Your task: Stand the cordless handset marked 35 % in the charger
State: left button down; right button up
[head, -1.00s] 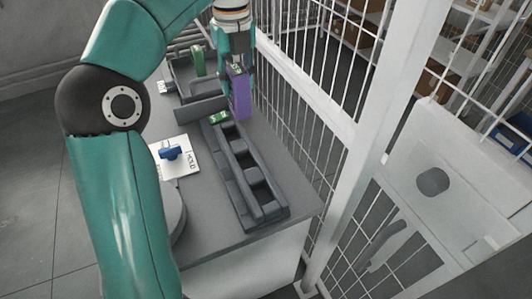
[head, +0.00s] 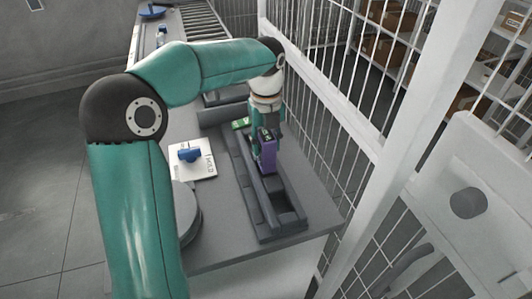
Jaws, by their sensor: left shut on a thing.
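My left gripper (head: 266,129) is shut on a purple handset (head: 266,158) and holds it upright, top end up. A small display shows at its top, but I cannot read its mark. The dark grey charger (head: 270,233) is a long rack with a row of slots on the table. The handset's lower end is at the middle of this row; I cannot tell whether it is inside a slot or just above it. A green handset (head: 241,123) shows at the charger's far end. My right gripper is not in view.
A white card marked HOLD (head: 206,169) with a blue object (head: 189,154) on it lies left of the charger. A round grey disc (head: 187,213) is nearer. A wire mesh fence (head: 330,150) stands close on the right. A roller conveyor (head: 203,20) is behind.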

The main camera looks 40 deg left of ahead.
aim_at(266, 154)
pick_arm(q)
notch_tip(266, 154, down, 3)
jog(key=shift+f, duration=0.15)
jog(key=shift+f, duration=0.1)
jog(key=shift+f, duration=0.1)
jog(key=c, duration=0.7)
grip_release()
jog(key=shift+r, duration=0.45)
notch_tip(266, 154, up, 12)
jog(key=shift+f+p, duration=0.2)
jog(key=shift+p, duration=0.45)
